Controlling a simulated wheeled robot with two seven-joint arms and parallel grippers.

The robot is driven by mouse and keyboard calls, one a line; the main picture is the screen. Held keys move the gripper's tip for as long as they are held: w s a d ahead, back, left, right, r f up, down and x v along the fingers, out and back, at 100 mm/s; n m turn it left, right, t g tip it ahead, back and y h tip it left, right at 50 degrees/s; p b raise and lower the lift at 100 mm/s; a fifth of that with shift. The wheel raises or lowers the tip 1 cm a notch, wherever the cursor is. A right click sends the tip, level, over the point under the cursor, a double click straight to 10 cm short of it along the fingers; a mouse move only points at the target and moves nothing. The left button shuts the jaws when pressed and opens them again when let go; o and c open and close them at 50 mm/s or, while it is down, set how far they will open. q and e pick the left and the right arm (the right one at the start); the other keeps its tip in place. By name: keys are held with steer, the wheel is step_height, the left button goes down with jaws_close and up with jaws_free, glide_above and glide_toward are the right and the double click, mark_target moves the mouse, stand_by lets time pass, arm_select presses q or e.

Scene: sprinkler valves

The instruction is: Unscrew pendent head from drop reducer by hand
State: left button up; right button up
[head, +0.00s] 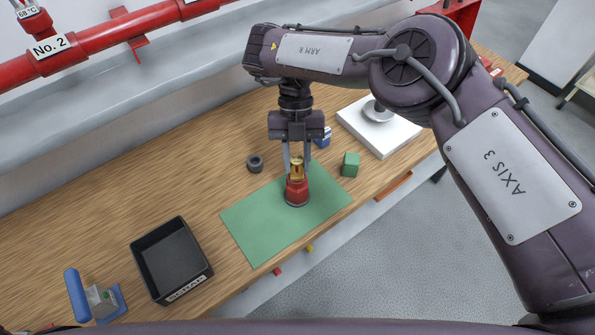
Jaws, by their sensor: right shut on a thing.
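The red drop reducer (297,191) stands upright on the green mat (262,226) on the wooden bench. The brass pendent head (296,168) sits upright on top of the reducer. My right gripper (297,168) points down from above, with its two fingers on either side of the brass head and shut on it. The fingers hide part of the head, and I cannot see the thread between head and reducer. My left gripper is not in view.
A black scrap tray (172,260) and a blue-handled tool (95,298) are at the front left. Close to the mat are a dark ring (255,163), a green block (350,164) and a blue item (323,138). A white scale-like box (378,128) holds a dish. Red pipes (110,38) run behind.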

steer(key=o, duration=1.1)
steer(key=shift+c, duration=0.2)
